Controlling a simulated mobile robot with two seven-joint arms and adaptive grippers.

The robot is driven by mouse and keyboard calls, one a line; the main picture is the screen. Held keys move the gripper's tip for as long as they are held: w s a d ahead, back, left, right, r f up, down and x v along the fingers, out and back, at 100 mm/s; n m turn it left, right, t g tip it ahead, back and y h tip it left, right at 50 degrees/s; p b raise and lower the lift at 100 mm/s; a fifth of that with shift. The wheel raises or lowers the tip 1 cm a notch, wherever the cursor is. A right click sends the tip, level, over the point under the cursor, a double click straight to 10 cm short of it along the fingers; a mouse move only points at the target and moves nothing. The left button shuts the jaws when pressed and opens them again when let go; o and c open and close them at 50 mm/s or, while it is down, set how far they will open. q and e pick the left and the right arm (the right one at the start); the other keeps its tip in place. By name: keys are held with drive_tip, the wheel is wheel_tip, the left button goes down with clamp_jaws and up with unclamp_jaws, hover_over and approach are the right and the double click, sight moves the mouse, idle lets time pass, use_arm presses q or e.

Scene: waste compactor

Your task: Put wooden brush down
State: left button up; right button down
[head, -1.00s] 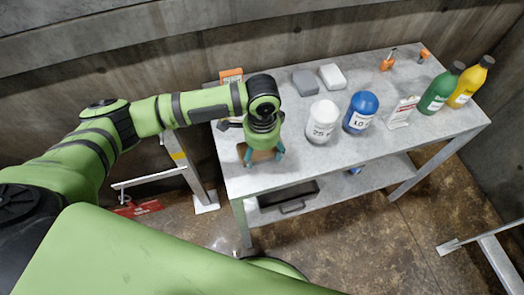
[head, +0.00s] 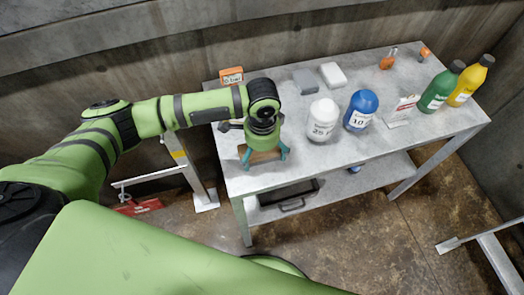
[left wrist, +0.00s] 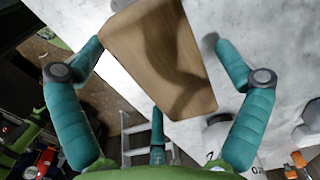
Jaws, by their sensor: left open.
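The wooden brush (head: 262,158) is at the near left corner of the grey table (head: 300,165), under my left gripper (head: 264,152). In the left wrist view the brush (left wrist: 160,55) shows as a brown wooden block, with the table's pale top beside and below it. My left gripper's teal fingers are spread wide on either side of the brush, with a visible gap on the right. The gripper hides part of the brush in the head view; its underside is hidden. My right gripper is in neither view.
A white container (head: 322,120) and a blue-capped container (head: 360,110) stand right of the gripper. A grey block (head: 305,81), a white block (head: 332,75) and an orange box (head: 231,77) lie behind. Green (head: 440,90) and yellow (head: 468,82) bottles stand at the far right.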

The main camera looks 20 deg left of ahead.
use_arm(q)
wheel_tip(320, 180, up, 12)
drive_tip(key=shift+b, duration=0.45)
idle(0.4)
